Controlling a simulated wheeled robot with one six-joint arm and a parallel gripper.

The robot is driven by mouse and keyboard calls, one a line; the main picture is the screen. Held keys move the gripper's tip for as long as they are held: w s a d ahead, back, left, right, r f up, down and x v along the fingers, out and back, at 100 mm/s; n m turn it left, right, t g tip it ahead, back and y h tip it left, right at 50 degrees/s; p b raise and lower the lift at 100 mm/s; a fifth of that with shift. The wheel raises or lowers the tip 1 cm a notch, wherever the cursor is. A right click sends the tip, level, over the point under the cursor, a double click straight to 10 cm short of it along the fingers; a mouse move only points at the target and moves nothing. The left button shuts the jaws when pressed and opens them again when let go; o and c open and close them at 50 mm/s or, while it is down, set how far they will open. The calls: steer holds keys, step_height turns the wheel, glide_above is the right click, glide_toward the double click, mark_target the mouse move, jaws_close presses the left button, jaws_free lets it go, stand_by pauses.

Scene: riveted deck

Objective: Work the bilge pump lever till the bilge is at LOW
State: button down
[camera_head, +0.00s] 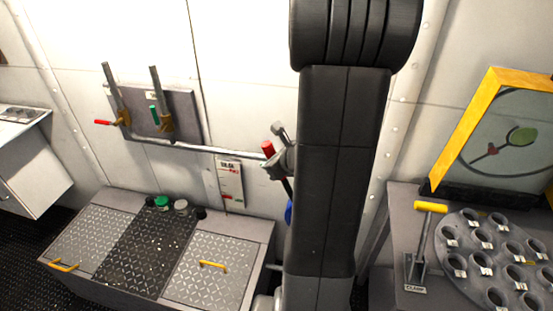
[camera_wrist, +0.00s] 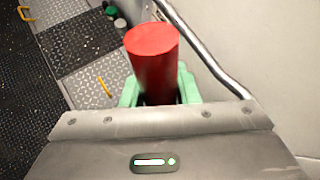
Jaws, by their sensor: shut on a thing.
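The red grip of the pump lever (camera_head: 267,148) shows at the wall, left of my arm; the lower part of the lever is mostly hidden. In the wrist view the red grip (camera_wrist: 152,62) stands up between the green finger pads. My gripper (camera_wrist: 158,88) is shut around it; it also shows in the head view (camera_head: 277,163). The white bilge gauge plate (camera_head: 229,185) hangs on the wall left of the gripper.
A pipe (camera_head: 200,149) runs along the wall to a panel with upright handles (camera_head: 155,115). A low deck box (camera_head: 225,242) with tread-plate lids stands below. At right are a yellow-framed picture (camera_head: 490,130), a clamp lever (camera_head: 424,240) and a holed round tray (camera_head: 482,235).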

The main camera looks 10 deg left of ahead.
stand_by(0.3)
steer(key=c, duration=1.1)
jaws_free()
steer(key=shift+f, duration=0.1)
steer(key=p+v, duration=0.2)
steer(key=v, duration=1.2)
steer(key=shift+a, duration=0.1)
